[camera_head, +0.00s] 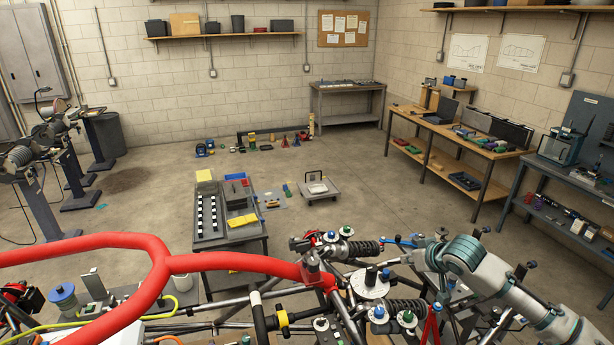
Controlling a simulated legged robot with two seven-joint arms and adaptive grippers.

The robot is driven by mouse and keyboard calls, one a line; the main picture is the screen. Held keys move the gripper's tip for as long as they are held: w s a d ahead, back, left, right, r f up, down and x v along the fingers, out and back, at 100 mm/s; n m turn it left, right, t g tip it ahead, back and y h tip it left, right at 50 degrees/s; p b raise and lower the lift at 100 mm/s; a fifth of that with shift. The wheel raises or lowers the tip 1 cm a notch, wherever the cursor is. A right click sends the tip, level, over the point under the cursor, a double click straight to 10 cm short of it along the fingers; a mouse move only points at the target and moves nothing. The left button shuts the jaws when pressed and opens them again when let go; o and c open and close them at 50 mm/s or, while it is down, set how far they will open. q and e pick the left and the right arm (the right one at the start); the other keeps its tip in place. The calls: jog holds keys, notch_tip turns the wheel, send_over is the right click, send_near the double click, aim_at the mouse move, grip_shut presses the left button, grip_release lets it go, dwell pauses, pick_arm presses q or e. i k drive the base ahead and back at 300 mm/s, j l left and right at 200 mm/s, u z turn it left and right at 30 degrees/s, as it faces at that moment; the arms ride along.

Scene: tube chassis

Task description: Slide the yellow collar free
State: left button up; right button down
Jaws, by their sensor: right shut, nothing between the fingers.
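The yellow collar (282,319) is a short bright band around a dark tube near the bottom centre. It sits low in the chassis, below the end of the thick red tube (215,262). My right arm comes in from the lower right, grey and teal. My right gripper (408,258) is at its left end, small and partly lost among chassis parts. It is shut and empty, up and to the right of the collar and apart from it. My left gripper does not show.
Black coil springs (358,248), a round pale plate (369,283) and thin rods crowd the space between gripper and collar. A grey cart (232,258) stands behind the chassis. A workbench (455,138) lines the right wall. The floor beyond is mostly open.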

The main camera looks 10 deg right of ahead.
aim_at(281, 313)
jog(key=k+j, duration=0.25)
jog(key=k, duration=0.25)
jog(key=k+j, duration=0.2)
jog(key=k, duration=0.25)
jog(key=k+j, duration=0.25)
jog(key=k, duration=0.25)
